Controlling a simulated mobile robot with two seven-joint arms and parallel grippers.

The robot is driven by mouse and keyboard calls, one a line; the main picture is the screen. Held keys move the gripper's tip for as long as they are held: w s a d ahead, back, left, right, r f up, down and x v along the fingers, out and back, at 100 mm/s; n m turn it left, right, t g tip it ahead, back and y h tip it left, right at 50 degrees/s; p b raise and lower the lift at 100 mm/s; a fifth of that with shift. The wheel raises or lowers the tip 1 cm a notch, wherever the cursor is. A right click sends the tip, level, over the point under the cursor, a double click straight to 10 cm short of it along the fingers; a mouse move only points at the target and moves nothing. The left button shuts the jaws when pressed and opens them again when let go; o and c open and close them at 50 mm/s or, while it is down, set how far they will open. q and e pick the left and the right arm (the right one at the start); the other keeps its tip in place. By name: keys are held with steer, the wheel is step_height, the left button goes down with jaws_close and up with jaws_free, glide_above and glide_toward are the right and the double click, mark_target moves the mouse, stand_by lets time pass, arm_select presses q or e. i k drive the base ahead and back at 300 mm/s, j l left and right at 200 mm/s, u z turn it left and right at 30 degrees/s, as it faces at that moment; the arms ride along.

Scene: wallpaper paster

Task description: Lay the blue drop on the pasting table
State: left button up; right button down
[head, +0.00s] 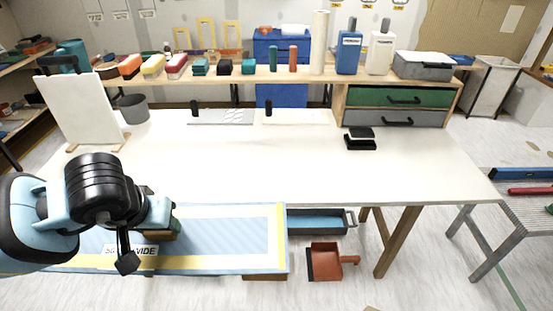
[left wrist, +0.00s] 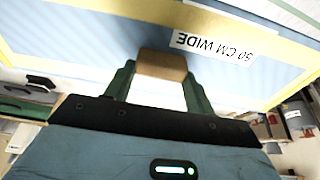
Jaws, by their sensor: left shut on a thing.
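The blue drop (head: 205,245) is a flat light-blue sheet with a yellow border and a white label (head: 130,250) reading "50 CM WIDE". It spans the lower left of the head view, overlapping the front edge of the white pasting table (head: 260,155); whether it touches the table I cannot tell. My left gripper (head: 165,228) is over the drop. In the left wrist view its green fingers (left wrist: 158,88) are shut on a tan wooden block (left wrist: 162,65) at the drop, beside the label (left wrist: 213,45). My right gripper is not in view.
A black block-like object (head: 360,139) lies at the table's right, a white upright board (head: 85,108) and grey bucket (head: 133,108) at its left. A grey flat tool (head: 222,117) lies at the back. The table's middle is clear.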

mark_target(285, 168)
steer(key=i+l, duration=0.45)
steer(key=i, duration=0.15)
steer(key=i+l, duration=0.45)
steer(key=i, duration=0.15)
